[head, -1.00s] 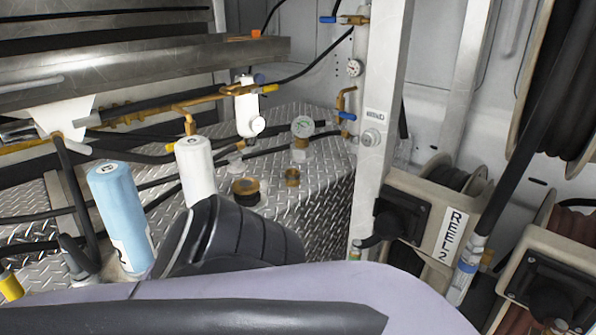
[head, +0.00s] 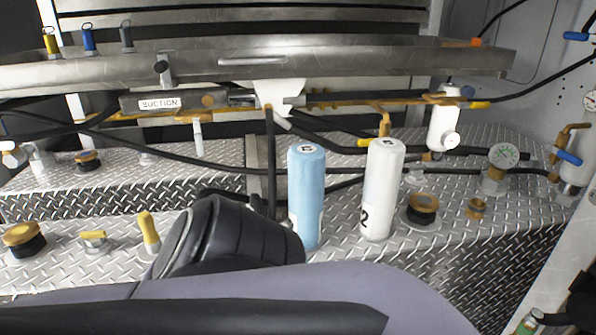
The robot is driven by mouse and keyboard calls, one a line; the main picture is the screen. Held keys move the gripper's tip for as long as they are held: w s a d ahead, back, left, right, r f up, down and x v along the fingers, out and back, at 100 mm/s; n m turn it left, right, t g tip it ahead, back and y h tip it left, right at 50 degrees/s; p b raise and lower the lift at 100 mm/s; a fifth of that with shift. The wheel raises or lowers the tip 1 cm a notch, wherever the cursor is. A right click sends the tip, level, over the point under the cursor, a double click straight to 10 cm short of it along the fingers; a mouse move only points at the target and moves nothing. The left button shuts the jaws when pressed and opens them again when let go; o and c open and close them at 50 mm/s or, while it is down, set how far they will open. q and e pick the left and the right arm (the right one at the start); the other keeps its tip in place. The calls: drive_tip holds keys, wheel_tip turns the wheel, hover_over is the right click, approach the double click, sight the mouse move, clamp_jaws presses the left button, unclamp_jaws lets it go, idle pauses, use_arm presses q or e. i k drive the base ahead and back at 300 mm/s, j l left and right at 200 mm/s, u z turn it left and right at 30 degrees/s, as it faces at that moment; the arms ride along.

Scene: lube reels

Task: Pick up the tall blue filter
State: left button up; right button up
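The tall blue filter (head: 307,196) stands upright on the diamond-plate deck in the middle of the head view. It is a light blue cylinder with a label on its top and a white label low on its side. Its lower left side is close behind a dark ribbed arm part of mine in the picture. A white filter (head: 381,190) marked 2 stands upright just to its right, with a narrow gap between them. Neither of my grippers shows in the view.
Black hoses cross the deck. A yellow-handled valve (head: 148,230) stands to the left.

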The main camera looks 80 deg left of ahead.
sight(307, 161)
drive_tip(key=u, duration=1.25)
drive_tip(key=i+j+u, duration=0.15)
drive_tip(key=u, duration=0.25)
drive_tip(key=i+j+u, duration=0.1)
drive_tip(key=u, duration=0.3)
drive_tip(key=i+u, duration=0.2)
drive_tip(key=u, duration=0.15)
drive_tip(key=k+u, duration=0.25)
drive_tip(key=u, duration=0.15)
drive_tip(key=k+u, duration=0.2)
drive_tip(key=u, duration=0.6)
